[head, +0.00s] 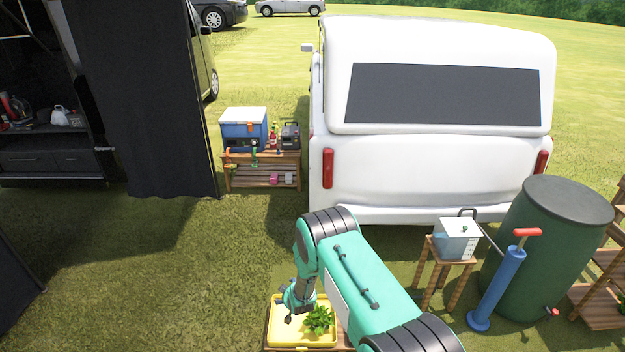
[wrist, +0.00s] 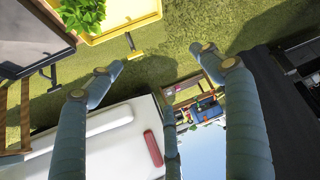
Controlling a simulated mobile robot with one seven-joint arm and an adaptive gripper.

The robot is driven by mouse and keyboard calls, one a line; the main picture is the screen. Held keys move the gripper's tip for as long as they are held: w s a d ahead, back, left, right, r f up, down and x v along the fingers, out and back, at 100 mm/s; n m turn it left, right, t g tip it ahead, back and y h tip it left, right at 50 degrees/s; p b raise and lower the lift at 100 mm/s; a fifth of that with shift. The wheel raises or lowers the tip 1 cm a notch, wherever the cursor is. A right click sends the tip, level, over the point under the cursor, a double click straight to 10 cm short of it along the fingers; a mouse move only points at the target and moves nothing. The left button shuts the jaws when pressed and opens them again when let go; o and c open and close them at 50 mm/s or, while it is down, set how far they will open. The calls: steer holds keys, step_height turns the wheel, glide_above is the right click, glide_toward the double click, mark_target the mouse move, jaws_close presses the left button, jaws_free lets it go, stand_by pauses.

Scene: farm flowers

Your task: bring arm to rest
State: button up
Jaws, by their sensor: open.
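My teal arm (head: 350,265) reaches forward in the head view and bends down at its far end. My gripper (head: 292,308) hangs over the left side of a yellow tray (head: 302,340). In the wrist view my gripper (wrist: 162,62) has its fingers spread wide with nothing between them, and grass shows through the gap. The yellow tray (wrist: 140,15) lies at the top of that view, apart from the fingertips. A green leafy plant (head: 319,319) is in the tray, right of my gripper. It also shows in the wrist view (wrist: 84,14).
A white van (head: 430,175) stands ahead. Right are a small stool with a clear container (head: 457,240), a blue pump (head: 498,290) and a green barrel (head: 550,240). A wooden stand (head: 262,160) holds a blue cooler (head: 243,128). Open grass (head: 150,270) lies to the left.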

steer(key=s+d+r+m, duration=0.1)
steer(key=d+r, duration=0.3)
steer(key=r, duration=0.9)
steer(key=d+r+h, duration=0.1)
steer(key=d+r, duration=0.2)
steer(key=r, duration=0.9)
steer(key=s+d+r+m, duration=0.1)
steer(key=d+r, duration=0.3)
steer(key=r, duration=0.9)
steer(key=s+d+r+m+g, duration=0.1)
steer(key=s+d+r, duration=0.4)
steer(key=r, duration=0.4)
steer(key=s+d+r, duration=0.4)
steer(key=s+r, duration=0.4)
steer(key=r, duration=0.1)
steer(key=s+d+r+m, duration=0.1)
steer(key=s+d+r, duration=0.2)
steer(key=s, duration=0.9)
steer(key=s+d+r+m+g+h, duration=0.1)
steer(key=s+d+r, duration=0.3)
steer(key=s, duration=0.8)
steer(key=s+d+r, duration=0.3)
steer(key=s, duration=1)
steer(key=shift+d+r+m+h, duration=0.35)
steer(key=shift+d+m+h, duration=0.05)
